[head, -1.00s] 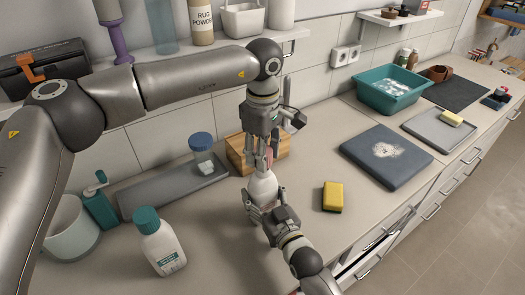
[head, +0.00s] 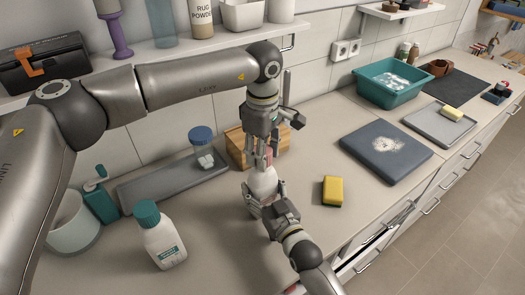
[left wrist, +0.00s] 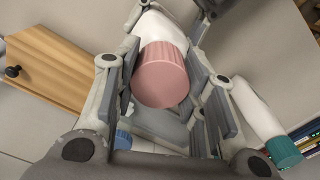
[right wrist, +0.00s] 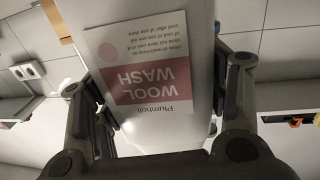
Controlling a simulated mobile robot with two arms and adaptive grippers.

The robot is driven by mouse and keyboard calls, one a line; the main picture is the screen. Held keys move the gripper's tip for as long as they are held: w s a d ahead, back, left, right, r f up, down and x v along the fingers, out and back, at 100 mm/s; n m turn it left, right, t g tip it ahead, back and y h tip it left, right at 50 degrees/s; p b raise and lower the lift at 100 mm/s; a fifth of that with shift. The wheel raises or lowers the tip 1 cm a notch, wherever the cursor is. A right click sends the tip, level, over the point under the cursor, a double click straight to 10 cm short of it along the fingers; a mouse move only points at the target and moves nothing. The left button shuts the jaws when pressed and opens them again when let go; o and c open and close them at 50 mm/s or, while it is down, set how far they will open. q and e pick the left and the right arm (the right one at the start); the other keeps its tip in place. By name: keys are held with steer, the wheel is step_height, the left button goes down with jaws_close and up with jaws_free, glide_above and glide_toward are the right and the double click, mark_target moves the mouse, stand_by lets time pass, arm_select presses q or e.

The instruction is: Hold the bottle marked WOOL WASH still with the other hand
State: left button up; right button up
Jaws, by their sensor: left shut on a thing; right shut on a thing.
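The WOOL WASH bottle (head: 263,181) is white and stands above the counter between my two grippers. Its label (right wrist: 145,85) fills the right wrist view and reads upside down. My right gripper (head: 265,194) is shut on the bottle's body, with fingers on both sides. Its pink ribbed cap (left wrist: 163,75) shows between the fingers of my left gripper (left wrist: 170,100) in the left wrist view. My left gripper (head: 264,158) comes down from above and is shut on the cap. The bottle's base is hidden in the head view.
A white bottle with a teal cap (head: 160,240) stands at the front left. A wooden box (head: 237,147) is close behind the grippers. Counter between sponge and white bottle is mostly clear.

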arm_select(q)
steer(key=shift+f, duration=0.6)
arm_select(e)
steer(key=c, duration=0.5)
arm_select(q)
steer(key=m, duration=0.6)
steer(key=shift+m, duration=0.3)
arm_select(e)
jaws_close()
arm_select(q)
steer(key=m, duration=0.6)
steer(key=shift+m, duration=0.4)
steer(key=m, duration=0.6)
steer(key=o, duration=0.7)
steer(key=shift+r, duration=0.1)
